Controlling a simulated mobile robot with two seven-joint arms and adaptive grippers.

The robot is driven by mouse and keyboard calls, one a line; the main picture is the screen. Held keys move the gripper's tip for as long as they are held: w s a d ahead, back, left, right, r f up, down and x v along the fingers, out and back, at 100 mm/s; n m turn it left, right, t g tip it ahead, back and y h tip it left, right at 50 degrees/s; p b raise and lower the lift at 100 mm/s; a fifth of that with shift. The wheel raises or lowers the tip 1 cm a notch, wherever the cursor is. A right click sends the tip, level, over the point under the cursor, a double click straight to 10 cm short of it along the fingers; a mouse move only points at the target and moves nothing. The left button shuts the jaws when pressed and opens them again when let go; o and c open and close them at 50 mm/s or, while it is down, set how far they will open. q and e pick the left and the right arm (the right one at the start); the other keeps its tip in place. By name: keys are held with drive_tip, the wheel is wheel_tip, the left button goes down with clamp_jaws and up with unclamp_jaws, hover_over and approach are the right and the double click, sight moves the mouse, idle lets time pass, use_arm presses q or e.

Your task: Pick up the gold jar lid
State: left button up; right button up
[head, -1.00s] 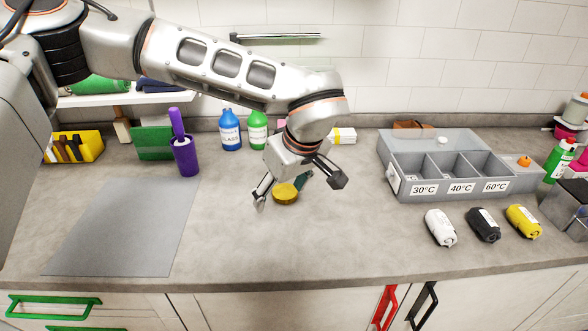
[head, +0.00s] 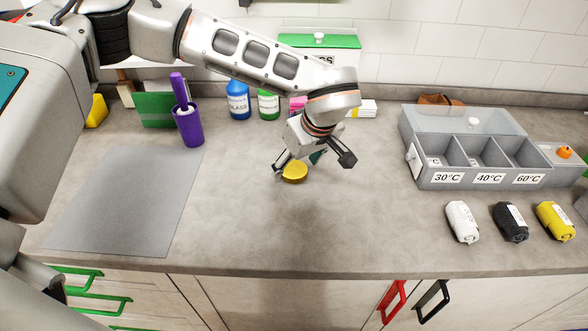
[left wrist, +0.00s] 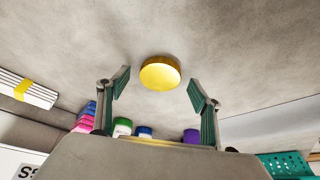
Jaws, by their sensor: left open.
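The gold jar lid (head: 294,172) lies flat on the grey worktop, near its middle. It also shows in the left wrist view (left wrist: 160,73), between and just beyond the two fingertips, with a gap on each side. My left gripper (head: 312,164) is open and empty, reaching down over the lid from behind. One finger is just left of the lid and the other stands farther off to its right. The gripper partly hides the lid's back edge in the head view. My right gripper is not in view.
A grey mat (head: 125,205) and purple holder (head: 188,126) are left. Blue (head: 238,100) and green (head: 268,104) bottles stand behind. A compartment box (head: 480,163) is right, with white (head: 462,222), black (head: 510,222) and yellow (head: 555,222) rolls before it. The worktop before the lid is clear.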

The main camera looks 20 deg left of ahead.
use_arm(q)
drive_tip(key=shift+w+a+f, duration=0.1)
drive_tip(key=shift+f, duration=0.25)
drive_tip(key=shift+c, duration=0.5)
drive_tip(key=c, duration=0.7)
drive_tip(key=shift+r, duration=0.2)
